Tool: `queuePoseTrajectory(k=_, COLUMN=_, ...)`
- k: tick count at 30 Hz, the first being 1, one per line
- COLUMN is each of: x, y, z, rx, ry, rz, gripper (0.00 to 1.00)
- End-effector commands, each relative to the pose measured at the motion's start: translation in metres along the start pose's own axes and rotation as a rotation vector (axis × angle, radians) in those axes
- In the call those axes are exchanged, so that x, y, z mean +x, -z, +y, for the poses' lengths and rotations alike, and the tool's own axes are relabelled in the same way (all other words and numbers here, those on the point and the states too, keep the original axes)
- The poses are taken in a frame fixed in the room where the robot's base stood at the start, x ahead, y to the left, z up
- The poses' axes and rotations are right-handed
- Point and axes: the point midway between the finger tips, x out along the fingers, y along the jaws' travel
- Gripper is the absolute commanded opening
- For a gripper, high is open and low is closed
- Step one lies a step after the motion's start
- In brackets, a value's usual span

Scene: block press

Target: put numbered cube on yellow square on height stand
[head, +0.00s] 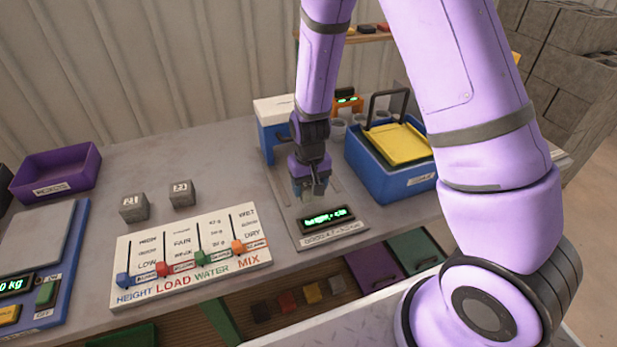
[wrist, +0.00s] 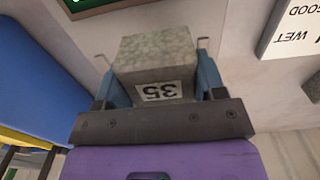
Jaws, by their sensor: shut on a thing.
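My gripper (head: 312,192) is shut on a grey cube, seen in the wrist view (wrist: 158,55) between blue fingers, with a white label that reads 35 upside down. In the head view the gripper hangs over the grey base of the height stand (head: 343,222). The stand has a lit green display (head: 326,218) at its front and a blue and white upright (head: 270,135) behind. The cube is small and partly covered by the fingers there; I cannot tell whether it touches the stand. No yellow square shows on the stand.
Two numbered grey cubes (head: 134,207) (head: 182,193) stand on the table behind a white slider board (head: 195,255). A purple bin (head: 55,172) and a scale (head: 40,235) are at left.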

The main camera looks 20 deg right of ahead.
Motion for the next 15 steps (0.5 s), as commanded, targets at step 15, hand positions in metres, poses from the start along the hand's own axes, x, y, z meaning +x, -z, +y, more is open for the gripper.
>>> queuePoseTrajectory(k=15, x=0.006, y=0.065, z=0.02, rx=0.001, ry=0.0, rz=0.0, gripper=0.28)
